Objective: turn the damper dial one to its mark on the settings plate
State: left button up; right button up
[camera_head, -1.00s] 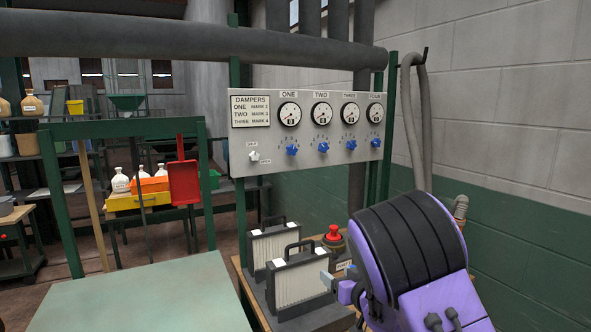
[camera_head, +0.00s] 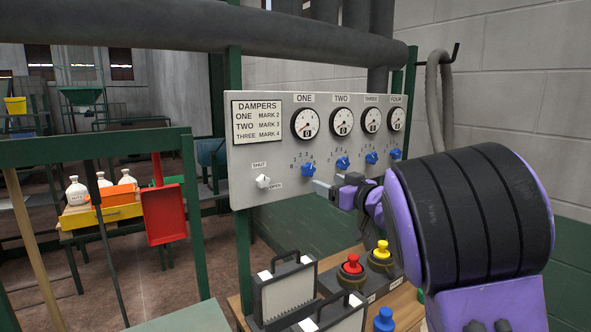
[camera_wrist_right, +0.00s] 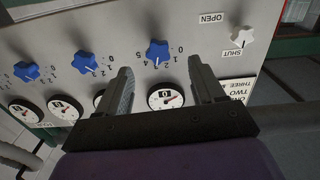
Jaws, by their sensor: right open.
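The settings plate (camera_head: 257,121) on the grey panel reads ONE MARK 2, TWO MARK 3, THREE MARK 4. Damper dial one is the blue star-shaped knob (camera_head: 308,170) below the gauge labelled ONE (camera_head: 305,123), whose window seems to show 0. My right gripper (camera_head: 330,187) is open in front of the panel, just below and right of dial one. In the right wrist view, turned upside down, dial one (camera_wrist_right: 157,53) shows between the two open fingers (camera_wrist_right: 161,64), near their tips; no contact is visible. My left gripper is not in view.
Dial two (camera_head: 343,163) and more blue dials sit to the right on the panel. A white shut/open switch (camera_head: 263,181) is at left. Below stand a red button (camera_head: 351,266), a yellow button (camera_head: 381,251) and a filter box (camera_head: 285,290). A thick pipe (camera_head: 200,39) runs above.

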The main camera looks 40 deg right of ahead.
aim_at(310, 173)
jog(key=w+p, duration=0.1)
jog(key=w, duration=0.2)
jog(key=w+d+p, duration=0.1)
jog(key=w, duration=0.2)
jog(key=w+p, duration=0.1)
jog(key=w, duration=0.2)
jog(key=shift+d+r+p, duration=0.2)
jog(key=shift+d+p, duration=0.05)
jog(key=shift+p, duration=0.1)
jog(key=shift+s+r, duration=0.15)
jog(key=shift+s, duration=0.1)
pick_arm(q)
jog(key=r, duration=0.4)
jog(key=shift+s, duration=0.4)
pick_arm(e)
jog(key=shift+w, duration=0.1)
jog(key=c, duration=1.1)
